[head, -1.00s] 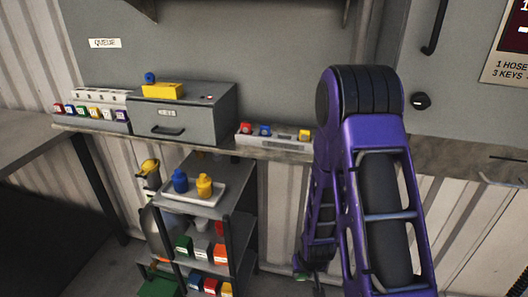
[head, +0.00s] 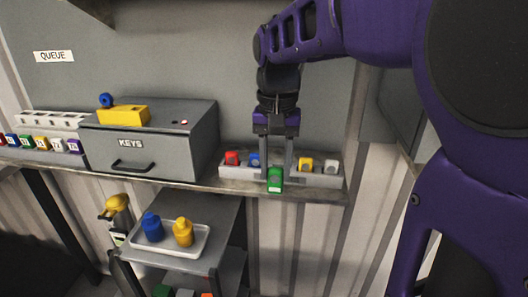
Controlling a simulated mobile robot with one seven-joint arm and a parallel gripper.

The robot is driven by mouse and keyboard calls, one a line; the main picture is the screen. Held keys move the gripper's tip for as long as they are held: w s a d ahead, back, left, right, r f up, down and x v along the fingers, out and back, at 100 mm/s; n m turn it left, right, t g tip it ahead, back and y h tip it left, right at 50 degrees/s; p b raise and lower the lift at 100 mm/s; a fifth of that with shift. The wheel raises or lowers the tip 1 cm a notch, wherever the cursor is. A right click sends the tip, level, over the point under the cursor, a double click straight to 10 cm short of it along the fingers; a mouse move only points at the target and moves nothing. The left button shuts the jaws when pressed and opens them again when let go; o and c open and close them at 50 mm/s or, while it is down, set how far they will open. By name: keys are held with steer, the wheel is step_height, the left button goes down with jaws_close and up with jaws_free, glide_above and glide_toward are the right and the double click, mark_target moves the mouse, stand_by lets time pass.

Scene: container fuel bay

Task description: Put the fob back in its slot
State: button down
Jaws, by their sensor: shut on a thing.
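My gripper (head: 276,172) points down in front of the grey fob rack (head: 322,181) on the shelf. It is shut on a green fob (head: 275,181), which hangs between the fingertips at the rack's front, near the shelf edge. In the rack, a red fob (head: 232,158) and a blue fob (head: 254,159) show left of the gripper. A yellow fob (head: 305,163) and a pale grey fob (head: 331,166) show to its right. The stretch of rack between blue and yellow is partly hidden by my fingers. I cannot tell whether the green fob touches the rack.
A grey KEYS box (head: 150,143) stands left of the rack, with a yellow block (head: 124,115) and a blue round thing on top. A QUEUE rack (head: 50,120) with several coloured fobs is further left. A cart with a white tray (head: 200,246) holding two bottles stands below.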

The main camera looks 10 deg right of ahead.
steer(key=shift+r, duration=0.25)
steer(key=shift+w, duration=0.15)
steer(key=w+d+p, duration=0.3)
steer(key=w, duration=0.7)
steer(key=shift+w+d+f+p, duration=0.3)
steer(key=shift+w+d, duration=0.05)
steer(key=shift+w, duration=0.05)
steer(key=shift+f, duration=0.1)
stand_by(0.7)
steer(key=shift+f, duration=0.55)
steer(key=shift+f, duration=0.1)
steer(key=shift+f+b, duration=0.3)
steer(key=shift+f, duration=0.25)
steer(key=shift+f, duration=0.15)
